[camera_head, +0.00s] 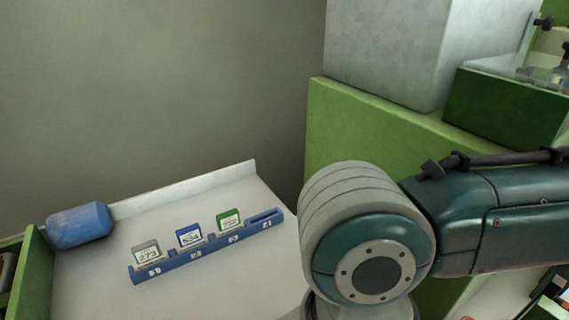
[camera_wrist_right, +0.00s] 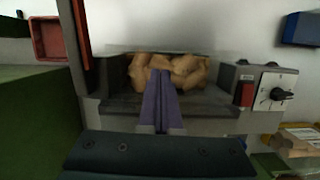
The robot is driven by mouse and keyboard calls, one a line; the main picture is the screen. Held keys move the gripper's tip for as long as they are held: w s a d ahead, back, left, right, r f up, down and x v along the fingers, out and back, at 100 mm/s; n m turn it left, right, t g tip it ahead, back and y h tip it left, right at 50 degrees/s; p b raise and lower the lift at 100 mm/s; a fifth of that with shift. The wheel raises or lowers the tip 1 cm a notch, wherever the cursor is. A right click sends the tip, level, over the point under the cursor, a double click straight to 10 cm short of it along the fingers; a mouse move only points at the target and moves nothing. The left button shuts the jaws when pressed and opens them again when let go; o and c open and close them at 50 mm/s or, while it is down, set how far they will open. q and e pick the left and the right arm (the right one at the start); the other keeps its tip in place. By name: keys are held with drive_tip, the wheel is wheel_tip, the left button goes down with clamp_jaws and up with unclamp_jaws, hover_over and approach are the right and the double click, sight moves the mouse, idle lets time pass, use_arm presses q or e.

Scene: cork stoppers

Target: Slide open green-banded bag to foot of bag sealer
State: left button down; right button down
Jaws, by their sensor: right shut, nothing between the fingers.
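In the right wrist view, a heap of tan corks (camera_wrist_right: 200,76) lies in a dark recess at the front of a grey machine, which looks like the bag sealer (camera_wrist_right: 211,113). The bag around the corks is hard to make out, and no green band shows. The machine has a red button (camera_wrist_right: 246,95) and a dial on a white plate (camera_wrist_right: 276,92) at its right. My right gripper (camera_wrist_right: 161,75) has purple fingers, shut together and empty, with their tips in front of the corks. Whether they touch the bag cannot be told. My left gripper is not in view.
In the wrist view, a red tray (camera_wrist_right: 47,40) is at left and a tan bundle (camera_wrist_right: 297,139) at lower right.

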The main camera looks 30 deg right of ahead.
drive_tip(key=x, duration=0.4)
drive_tip(key=shift+a, duration=0.1)
drive_tip(key=shift+s+r+p, duration=0.3)
drive_tip(key=shift+s+p, duration=0.35)
drive_tip(key=shift+p, duration=0.3)
drive_tip(key=shift+s+f, duration=0.3)
drive_tip(key=shift+f, duration=0.05)
